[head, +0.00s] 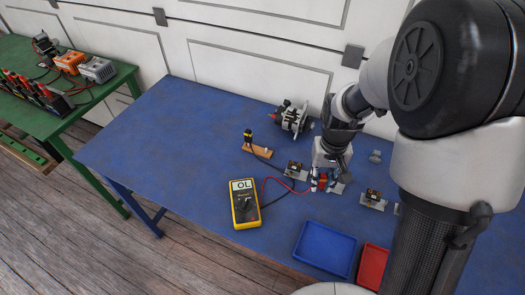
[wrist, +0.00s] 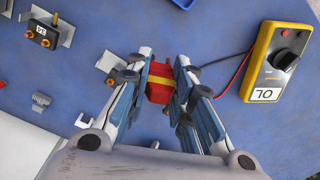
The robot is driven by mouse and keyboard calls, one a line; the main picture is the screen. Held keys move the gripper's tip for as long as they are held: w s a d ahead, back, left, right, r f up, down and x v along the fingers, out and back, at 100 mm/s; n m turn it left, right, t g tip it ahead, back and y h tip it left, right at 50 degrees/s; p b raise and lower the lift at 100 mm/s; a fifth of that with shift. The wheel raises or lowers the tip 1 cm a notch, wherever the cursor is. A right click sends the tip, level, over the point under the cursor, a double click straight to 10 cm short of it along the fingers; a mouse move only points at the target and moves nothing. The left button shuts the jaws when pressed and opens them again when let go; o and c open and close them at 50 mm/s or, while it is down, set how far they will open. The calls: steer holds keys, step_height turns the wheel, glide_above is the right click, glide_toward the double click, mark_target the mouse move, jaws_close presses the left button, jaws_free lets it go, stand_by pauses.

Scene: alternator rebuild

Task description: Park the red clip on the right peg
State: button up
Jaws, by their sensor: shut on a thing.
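The red clip (wrist: 159,82) is held between the two fingers of my gripper (wrist: 158,72) in the wrist view. In the head view the red clip (head: 323,181) shows small below my gripper (head: 328,178), low over the blue table. A red lead runs from its area to the yellow multimeter (head: 245,204), which reads OL. A small wooden stand (head: 260,151) lies further left and back, with a black and yellow upright piece (head: 248,138) at its left end. I cannot clearly make out the right peg. The stand is not visible in the wrist view.
Small metal brackets with black blocks stand left (head: 294,168) and right (head: 373,198) of my gripper. An alternator (head: 293,118) is behind. A blue tray (head: 325,250) and a red tray (head: 374,266) lie in front. The left part of the blue table (head: 165,140) is clear.

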steer(key=shift+r, duration=0.15)
stand_by(0.4)
steer(key=shift+r+p, duration=0.25)
steer(key=shift+p, duration=0.1)
steer(key=r+p, duration=0.1)
steer(key=m+p, duration=0.4)
steer(key=p, duration=0.1)
glide_toward(266, 149)
steer(key=shift+f+b, duration=0.95)
steer(key=shift+b, duration=0.2)
steer(key=shift+f, duration=0.4)
